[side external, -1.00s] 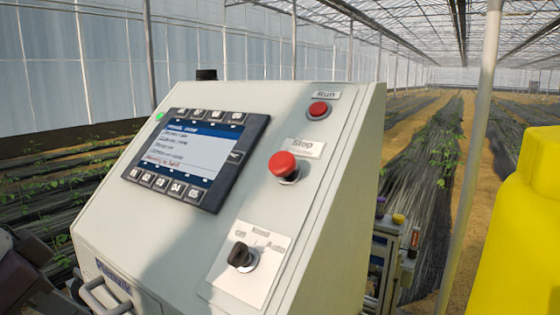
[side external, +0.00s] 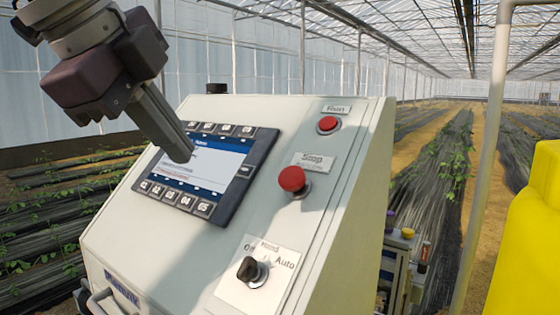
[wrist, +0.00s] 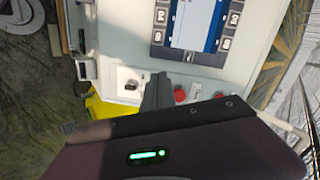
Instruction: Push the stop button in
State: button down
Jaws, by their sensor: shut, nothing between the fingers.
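The stop button (side external: 292,179) is a red mushroom head on a short metal collar, below a "Stop" label on the sloped panel. It stands out from the panel. In the wrist view the stop button (wrist: 180,96) shows just right of my fingers. My gripper (side external: 183,155) is shut and empty, its fingers pointing down and right. In the side view its tips overlap the screen, left of the stop button and apart from it. In the wrist view my gripper (wrist: 157,80) lies between the selector knob and the stop button.
A smaller red Run button (side external: 327,124) sits above the stop button. A black selector knob (side external: 250,268) is below it, on a white plate. The screen (side external: 207,170) with keys is to the left. A yellow container (side external: 530,235) stands at the right.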

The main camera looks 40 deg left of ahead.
aim_at(289, 175)
jog(key=d+r+m, duration=0.4)
jog(key=d+r, duration=0.3)
jog(key=shift+w+m+t+h, duration=0.3)
jog(key=shift+w+t+h, duration=0.1)
jog(key=shift+d+f, duration=0.1)
jog(key=x, duration=1.4)
